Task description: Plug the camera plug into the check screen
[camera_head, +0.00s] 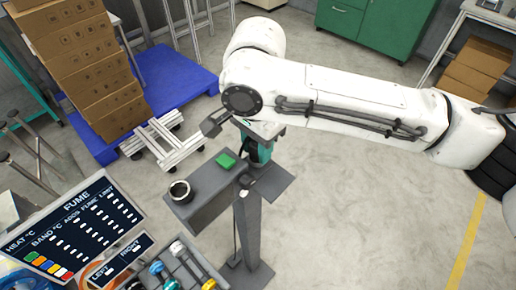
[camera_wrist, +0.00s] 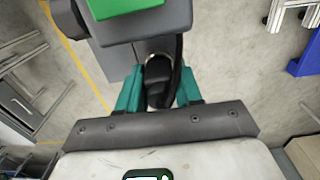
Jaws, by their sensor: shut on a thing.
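My gripper (camera_wrist: 160,95) has teal fingers shut on a dark plug (camera_wrist: 158,82). The plug has a light metallic rim, and a dark cable loops beside it. In the head view, my gripper (camera_head: 260,151) is just right of a grey box on a stand (camera_head: 205,200). The box carries a green block (camera_head: 227,160) and a dark round ring-like part (camera_head: 180,191). In the wrist view, the grey box (camera_wrist: 135,30) lies just beyond the fingertips; I cannot tell whether the plug touches it. I cannot identify the check screen with certainty; no socket is clearly visible.
A dark FUME board (camera_head: 75,228) stands at the lower left, beside a tray of coloured-ended tools (camera_head: 185,268). Stacked cartons (camera_head: 80,60) stand on a blue pallet (camera_head: 180,80), near a white slatted frame (camera_head: 160,140). The floor right of the stand is clear.

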